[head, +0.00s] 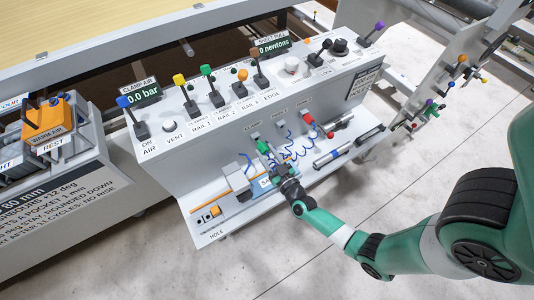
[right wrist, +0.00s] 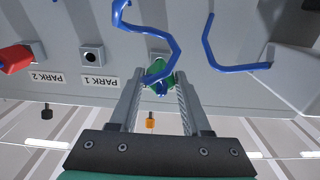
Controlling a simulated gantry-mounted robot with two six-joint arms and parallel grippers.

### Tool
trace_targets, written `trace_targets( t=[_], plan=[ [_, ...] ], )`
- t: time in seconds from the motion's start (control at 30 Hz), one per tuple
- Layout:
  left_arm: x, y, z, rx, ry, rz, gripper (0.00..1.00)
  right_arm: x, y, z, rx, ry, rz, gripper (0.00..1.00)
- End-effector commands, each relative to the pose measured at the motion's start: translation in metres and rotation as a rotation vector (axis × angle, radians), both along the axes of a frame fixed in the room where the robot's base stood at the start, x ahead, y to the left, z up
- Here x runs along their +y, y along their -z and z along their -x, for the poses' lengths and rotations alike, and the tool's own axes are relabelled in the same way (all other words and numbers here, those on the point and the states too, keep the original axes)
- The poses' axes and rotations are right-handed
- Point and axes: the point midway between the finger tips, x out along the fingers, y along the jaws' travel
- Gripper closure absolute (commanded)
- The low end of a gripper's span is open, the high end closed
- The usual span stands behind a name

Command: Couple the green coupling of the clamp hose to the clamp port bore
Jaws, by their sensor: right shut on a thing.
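The green coupling (head: 262,147) of the clamp hose is at the sloping front panel, under the label at the left of its row of ports. My right gripper (head: 274,164) is shut on it; in the right wrist view the green coupling (right wrist: 156,70) sits between the fingertips (right wrist: 160,82). The blue clamp hose (right wrist: 150,22) curls close by. The clamp port bore is hidden behind the coupling, so I cannot tell whether the coupling is touching it or seated. My left gripper is not in view.
The empty PARK 1 bore (right wrist: 92,54) is beside the green coupling. A red coupling (head: 308,117) is at PARK 2. Coiled blue hoses (head: 298,146) hang over the lower shelf, which holds an orange bar (head: 222,186) and a silver cylinder (head: 333,155). Levers line the console top.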

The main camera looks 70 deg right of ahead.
Motion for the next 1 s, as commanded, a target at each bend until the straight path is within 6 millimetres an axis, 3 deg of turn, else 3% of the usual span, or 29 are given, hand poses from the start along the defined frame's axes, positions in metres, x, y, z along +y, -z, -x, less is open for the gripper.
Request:
trace_targets(
  t=[0.93,0.97,1.0],
  plan=[
    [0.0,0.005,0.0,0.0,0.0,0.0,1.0,-0.015,0.0,-0.019,-0.002,0.001,0.001,1.0],
    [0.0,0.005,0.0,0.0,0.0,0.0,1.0,-0.014,0.0,-0.019,-0.001,0.0,0.001,0.47],
    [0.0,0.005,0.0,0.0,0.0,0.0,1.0,-0.014,0.0,-0.019,-0.001,0.0,0.001,0.4]
  ],
)
